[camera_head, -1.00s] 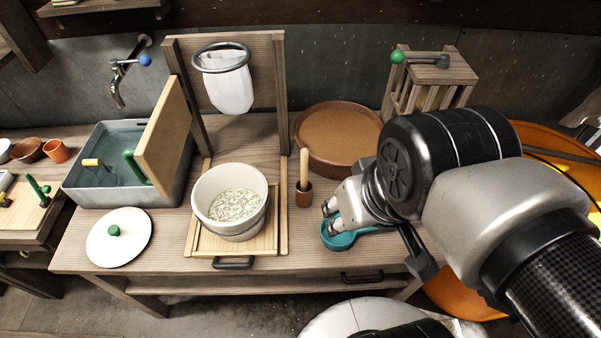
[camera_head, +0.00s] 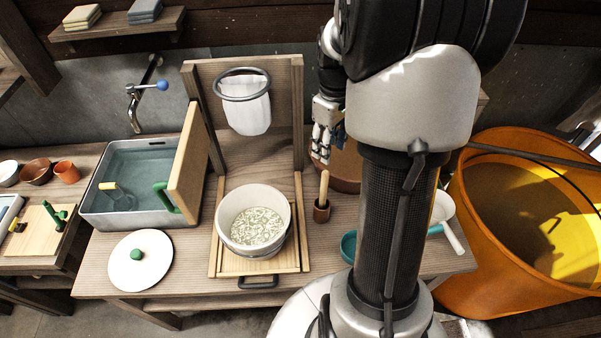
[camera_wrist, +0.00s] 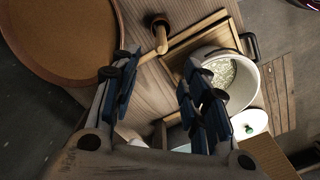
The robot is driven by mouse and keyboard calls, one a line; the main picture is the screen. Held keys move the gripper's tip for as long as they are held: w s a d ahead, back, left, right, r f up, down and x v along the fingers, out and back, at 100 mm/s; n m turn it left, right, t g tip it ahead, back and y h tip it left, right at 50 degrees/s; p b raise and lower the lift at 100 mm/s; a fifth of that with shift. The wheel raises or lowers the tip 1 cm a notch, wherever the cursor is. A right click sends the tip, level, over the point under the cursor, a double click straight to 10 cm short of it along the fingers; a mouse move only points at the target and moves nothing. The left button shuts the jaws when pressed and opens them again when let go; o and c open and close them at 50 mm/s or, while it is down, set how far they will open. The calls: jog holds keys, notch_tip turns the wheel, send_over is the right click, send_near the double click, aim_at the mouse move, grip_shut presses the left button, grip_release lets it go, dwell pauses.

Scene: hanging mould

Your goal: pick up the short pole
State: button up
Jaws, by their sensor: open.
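The short pole (camera_head: 324,187) is a light wooden stick standing upright in a small brown cup (camera_head: 322,212) on the bench, right of the white pot. The pole also shows in the wrist view (camera_wrist: 161,40), near the top, with its free end toward the camera. My gripper (camera_head: 319,152) is open and empty, raised above the bench and beyond the pole in the head view. In the wrist view its two blue-padded fingers (camera_wrist: 155,80) are spread apart, with the pole beyond them near the top middle. Nothing is between the fingers.
A white pot (camera_head: 226,225) of pale speckled liquid stands on a wooden tray left of the cup. A round brown pan (camera_wrist: 60,70) lies behind the cup. A cloth bag (camera_head: 247,113) hangs from a ring on an upright frame. An orange vat (camera_head: 470,235) stands at right.

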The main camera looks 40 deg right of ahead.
aim_at(324, 185)
notch_tip(324, 185, down, 17)
jog(key=b, duration=0.4)
jog(key=shift+a+r, duration=0.1)
jog(key=shift+r, duration=0.05)
jog(key=shift+s+r, duration=0.1)
jog(key=shift+c, duration=0.6)
grip_shut()
